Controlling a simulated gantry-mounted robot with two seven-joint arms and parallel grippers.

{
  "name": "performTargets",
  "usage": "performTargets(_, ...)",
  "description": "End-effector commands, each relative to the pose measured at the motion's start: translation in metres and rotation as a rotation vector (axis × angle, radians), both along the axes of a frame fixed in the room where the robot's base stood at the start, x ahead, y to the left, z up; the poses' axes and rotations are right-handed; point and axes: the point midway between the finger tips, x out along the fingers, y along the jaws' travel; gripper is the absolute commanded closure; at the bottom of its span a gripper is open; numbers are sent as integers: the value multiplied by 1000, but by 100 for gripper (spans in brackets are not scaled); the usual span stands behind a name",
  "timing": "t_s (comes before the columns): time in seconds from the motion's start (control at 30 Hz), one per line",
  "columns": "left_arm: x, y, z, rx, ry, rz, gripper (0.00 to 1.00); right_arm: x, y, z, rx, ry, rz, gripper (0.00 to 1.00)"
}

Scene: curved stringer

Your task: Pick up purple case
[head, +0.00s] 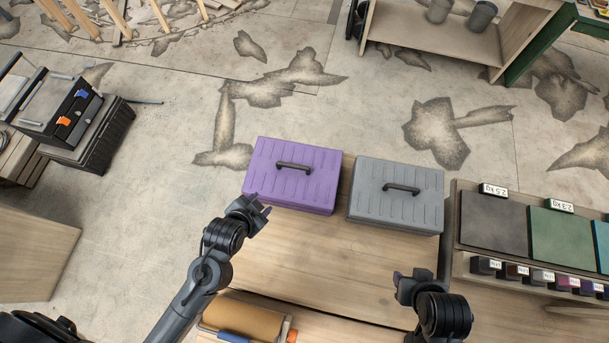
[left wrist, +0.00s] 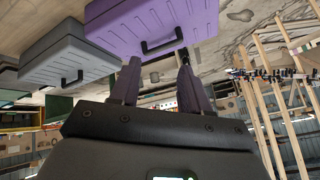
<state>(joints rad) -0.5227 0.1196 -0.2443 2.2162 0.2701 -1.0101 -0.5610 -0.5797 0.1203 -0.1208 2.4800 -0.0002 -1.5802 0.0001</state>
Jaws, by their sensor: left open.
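The purple case (head: 292,183) lies flat on the wooden table, its black handle (head: 294,167) on top. My left gripper (head: 262,206) is open and empty in front of the case's left side, near its front edge. In the left wrist view the purple case (left wrist: 130,28) fills the upper middle, its handle (left wrist: 162,45) just beyond the two open fingers (left wrist: 157,75). I cannot tell whether a finger touches the case. My right gripper (head: 410,278) hangs over the table's right side, apart from both cases; whether it is open or shut is unclear.
A grey case (head: 397,192) lies just right of the purple one, with a narrow gap; it also shows in the left wrist view (left wrist: 68,60). A rack with weight-labelled panels (head: 490,222) stands at the right. The table's middle (head: 350,260) is clear.

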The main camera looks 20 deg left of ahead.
Motion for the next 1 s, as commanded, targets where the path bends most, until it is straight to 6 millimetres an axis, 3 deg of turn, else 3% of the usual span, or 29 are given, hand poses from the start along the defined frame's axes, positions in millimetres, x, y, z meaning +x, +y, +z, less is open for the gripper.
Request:
performTargets(0.17, 28, -10, -48, 167, -149, -97, 54, 0, -1, -16, -2, 0, 0, 57)
performTargets(0.3, 51, -19, -91, 407, -287, -188, 54, 0, -1, -34, -3, -1, 0, 57)
performTargets(0.43, 69, -30, -121, 670, -409, -274, 54, 0, -1, -54, -3, -1, 0, 57)
performTargets(0.7, 99, -50, -140, 959, -556, -360, 54, 0, -1, -82, -2, 0, 0, 57)
performTargets(1.0, 138, -47, -149, 990, -575, -368, 54, 0, 0, -110, -1, 0, -1, 57)
